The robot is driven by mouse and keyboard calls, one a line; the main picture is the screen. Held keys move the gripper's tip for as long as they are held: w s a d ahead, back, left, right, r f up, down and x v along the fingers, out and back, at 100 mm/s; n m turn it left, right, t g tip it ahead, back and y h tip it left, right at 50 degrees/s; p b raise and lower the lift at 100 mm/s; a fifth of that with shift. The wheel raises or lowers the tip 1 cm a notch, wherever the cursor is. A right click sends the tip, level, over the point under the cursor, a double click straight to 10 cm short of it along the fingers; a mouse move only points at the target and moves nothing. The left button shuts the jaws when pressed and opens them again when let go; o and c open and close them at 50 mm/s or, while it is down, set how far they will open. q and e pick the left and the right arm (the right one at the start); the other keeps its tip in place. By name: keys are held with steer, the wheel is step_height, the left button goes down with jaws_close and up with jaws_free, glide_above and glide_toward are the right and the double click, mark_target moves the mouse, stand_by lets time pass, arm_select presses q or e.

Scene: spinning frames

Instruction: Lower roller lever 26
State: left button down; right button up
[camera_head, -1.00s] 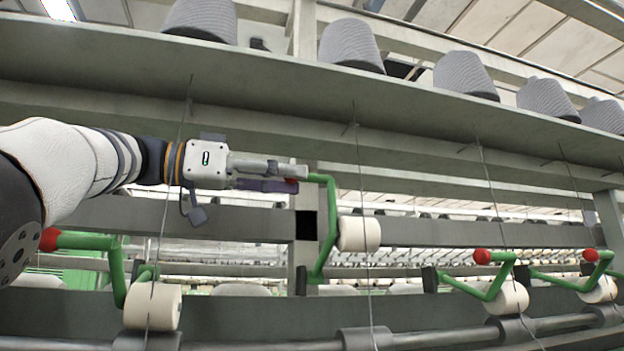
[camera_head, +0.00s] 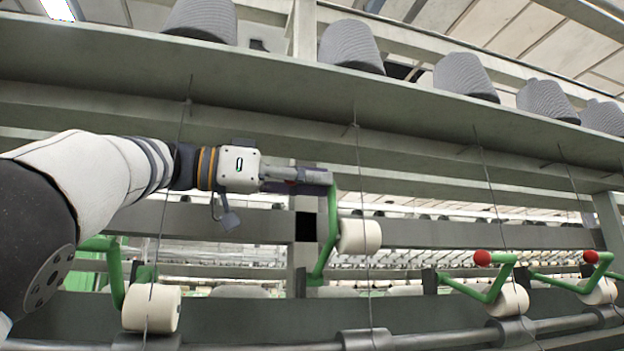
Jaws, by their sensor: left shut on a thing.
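My left gripper (camera_head: 318,177) comes in from the left and is shut on the end of a raised green roller lever (camera_head: 332,223). The red knob of this lever is mostly hidden between the fingers. The lever stands nearly upright, and its white roller (camera_head: 359,236) hangs clear above the grey lower shaft. I cannot read a number on any lever. My right gripper is not in view.
Neighbouring green levers with red knobs (camera_head: 482,257) are down at the right, their white rollers (camera_head: 509,300) low by the shaft. Another white roller (camera_head: 152,307) is low at the left. Thin rods hang from the shelf (camera_head: 270,95), with grey bobbins (camera_head: 350,45) above.

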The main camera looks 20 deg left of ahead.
arm_select(q)
steer(key=s+d+f+m, duration=0.3)
steer(key=s+f+m, duration=0.1)
steer(key=f+m, duration=0.1)
steer(key=shift+s+f+m, duration=0.25)
steer(key=shift+f+m, duration=0.05)
steer(key=shift+f, duration=0.25)
steer(key=c, duration=1.6)
jaws_free()
steer(key=shift+c, duration=0.2)
steer(key=shift+w+f, duration=0.1)
steer(key=shift+w, duration=0.1)
